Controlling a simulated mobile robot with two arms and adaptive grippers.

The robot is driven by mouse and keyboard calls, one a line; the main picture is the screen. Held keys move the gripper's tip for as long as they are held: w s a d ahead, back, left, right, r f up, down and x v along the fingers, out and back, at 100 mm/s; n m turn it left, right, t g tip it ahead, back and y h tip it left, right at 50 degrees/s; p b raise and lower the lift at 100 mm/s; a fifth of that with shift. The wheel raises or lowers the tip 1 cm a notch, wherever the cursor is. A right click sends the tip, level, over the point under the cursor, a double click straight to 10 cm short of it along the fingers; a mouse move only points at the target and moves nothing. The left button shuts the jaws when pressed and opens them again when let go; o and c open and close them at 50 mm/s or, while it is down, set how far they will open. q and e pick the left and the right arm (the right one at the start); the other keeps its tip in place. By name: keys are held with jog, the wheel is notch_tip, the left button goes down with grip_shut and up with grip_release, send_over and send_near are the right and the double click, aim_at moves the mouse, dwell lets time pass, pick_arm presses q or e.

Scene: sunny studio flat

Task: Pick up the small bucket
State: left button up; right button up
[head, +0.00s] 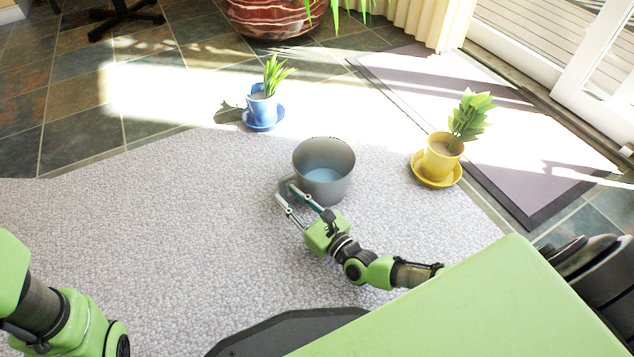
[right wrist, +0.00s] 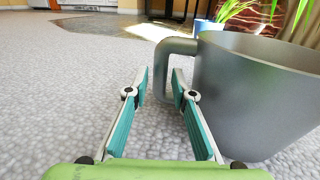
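The small bucket (head: 323,175) is grey, with a side handle and a pale blue inside bottom. It stands upright on the carpet in the middle of the head view. In the right wrist view the bucket (right wrist: 255,95) fills the right side, and its handle (right wrist: 178,46) curves out to the left. My right gripper (head: 287,193) is at the bucket's near left side, by the handle. In the right wrist view its fingers (right wrist: 160,82) are apart, with the handle's lower part showing between the tips. I cannot tell whether they touch it. My left arm shows at lower left; its gripper is out of view.
A blue potted plant (head: 262,107) stands beyond the bucket, and a yellow potted plant (head: 441,159) stands to its right. A large red striped pot (head: 270,18) is at the back. The carpet (head: 170,220) left of the bucket is clear.

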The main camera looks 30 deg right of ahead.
aim_at(285, 192)
jog(key=shift+b+x, duration=0.6)
jog(key=shift+x, duration=1)
jog(key=shift+c, duration=0.3)
grip_shut()
jog(key=shift+r, duration=0.1)
